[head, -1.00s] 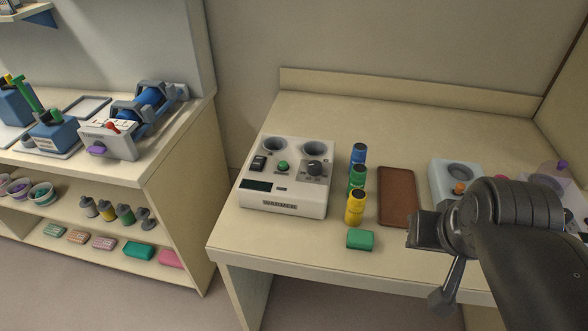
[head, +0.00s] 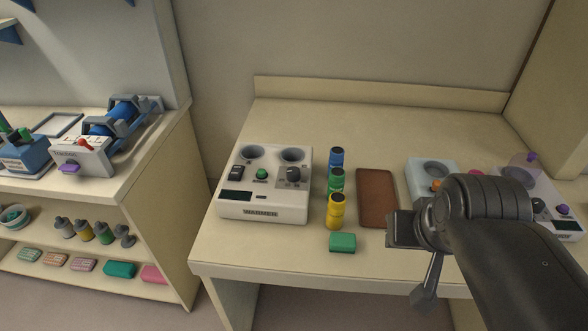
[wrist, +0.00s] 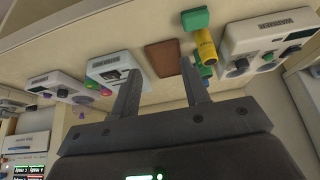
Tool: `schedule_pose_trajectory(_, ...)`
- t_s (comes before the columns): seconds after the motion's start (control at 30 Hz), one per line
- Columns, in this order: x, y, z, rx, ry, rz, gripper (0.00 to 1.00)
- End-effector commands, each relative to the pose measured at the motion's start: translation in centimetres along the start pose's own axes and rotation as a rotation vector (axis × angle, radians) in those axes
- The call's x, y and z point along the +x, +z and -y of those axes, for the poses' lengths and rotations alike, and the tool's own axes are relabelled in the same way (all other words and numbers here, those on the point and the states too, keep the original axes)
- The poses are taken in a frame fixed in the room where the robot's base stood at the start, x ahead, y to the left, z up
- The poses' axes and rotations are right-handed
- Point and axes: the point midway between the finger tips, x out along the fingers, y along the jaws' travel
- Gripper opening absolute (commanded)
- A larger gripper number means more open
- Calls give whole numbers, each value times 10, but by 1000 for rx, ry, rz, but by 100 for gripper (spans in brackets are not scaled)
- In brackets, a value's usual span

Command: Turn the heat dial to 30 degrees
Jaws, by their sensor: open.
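The white warmer box (head: 262,212) stands on the left part of the table, with two round wells, a black switch, a green button, a dark display and a black heat dial (head: 293,174). The dial's setting is too small to read. In the wrist view the warmer (wrist: 238,45) is at the upper right, with dark knobs on its face. My gripper (wrist: 158,75) is open and empty in the wrist view, its two fingers apart. In the head view my arm is at the right, over the table's front part, well to the right of the warmer and touching nothing there.
Blue, green and yellow bottles (head: 335,210) stand in a row right of the warmer, with a green block (head: 343,242) in front. A brown tray (head: 376,198) and a pale blue device (head: 420,172) lie farther right. A shelf unit (head: 165,180) stands at the left.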

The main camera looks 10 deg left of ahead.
Motion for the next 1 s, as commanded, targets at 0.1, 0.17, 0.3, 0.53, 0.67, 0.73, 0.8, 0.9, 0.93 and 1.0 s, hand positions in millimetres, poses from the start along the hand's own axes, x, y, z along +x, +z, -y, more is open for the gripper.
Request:
schedule_pose_trajectory(0.1, -1, -10, 3, 3, -2, 16, 52)
schedule_pose_trajectory(0.17, -2, -21, 7, 8, -3, 33, 55)
schedule_pose_trajectory(0.3, -1, -57, 22, 26, -5, 91, 55)
schedule_pose_trajectory(0.53, 11, -119, 58, 60, 2, 193, 55)
schedule_pose_trajectory(0.67, 25, -151, 83, 81, 10, 251, 55)
schedule_pose_trajectory(0.73, 34, -166, 98, 92, 15, 281, 55)
schedule_pose_trajectory(0.8, 44, -181, 113, 102, 22, 310, 55)
schedule_pose_trajectory(0.9, 60, -200, 136, 117, 34, 352, 55)
schedule_pose_trajectory(0.93, 66, -205, 144, 122, 37, 364, 55)
schedule_pose_trajectory(1.0, 79, -216, 161, 133, 47, 393, 55)
